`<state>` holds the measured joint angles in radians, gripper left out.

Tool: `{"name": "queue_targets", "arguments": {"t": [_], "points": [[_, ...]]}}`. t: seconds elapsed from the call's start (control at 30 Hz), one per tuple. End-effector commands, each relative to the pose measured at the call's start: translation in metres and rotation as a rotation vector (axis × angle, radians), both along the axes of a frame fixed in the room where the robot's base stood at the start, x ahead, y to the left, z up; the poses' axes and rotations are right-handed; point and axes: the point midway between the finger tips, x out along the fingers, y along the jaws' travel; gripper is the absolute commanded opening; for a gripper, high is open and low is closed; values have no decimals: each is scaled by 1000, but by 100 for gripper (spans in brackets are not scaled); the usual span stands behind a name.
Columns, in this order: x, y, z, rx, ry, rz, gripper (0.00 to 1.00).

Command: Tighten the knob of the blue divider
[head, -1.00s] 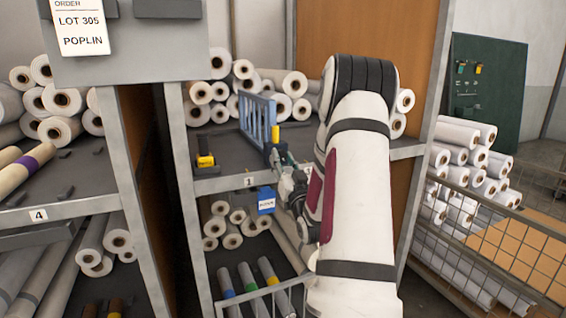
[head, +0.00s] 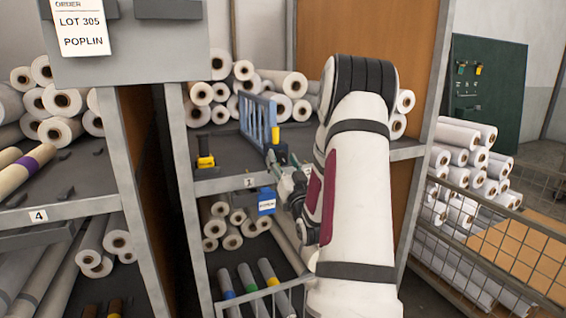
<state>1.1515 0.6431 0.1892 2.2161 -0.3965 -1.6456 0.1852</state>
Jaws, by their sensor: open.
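The blue divider (head: 257,118) is a slatted blue panel standing upright on the middle shelf. A yellow knob (head: 276,135) on a dark clamp sits at its near end, close to the shelf's front edge. My gripper (head: 284,165) is open just below and in front of this clamp, with its fingers pointing up toward it. It looks empty. Whether a fingertip touches the clamp or the knob I cannot tell at this size. My arm hides the shelf to the right.
Another dark clamp with a yellow knob (head: 205,161) stands at the shelf's left. White fabric rolls (head: 292,84) lie behind the divider. A small blue box (head: 266,201) is below the shelf edge. A wire cage (head: 480,255) stands at right.

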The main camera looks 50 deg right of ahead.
Motion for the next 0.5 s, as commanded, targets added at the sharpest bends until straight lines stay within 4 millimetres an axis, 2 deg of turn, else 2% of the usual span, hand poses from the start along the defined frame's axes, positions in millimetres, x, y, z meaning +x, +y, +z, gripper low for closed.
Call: {"name": "queue_targets", "arguments": {"t": [0.17,0.5], "points": [[-11,8,-6,2,2,0,51],[-62,44,-33,5,3,-2,51]]}}
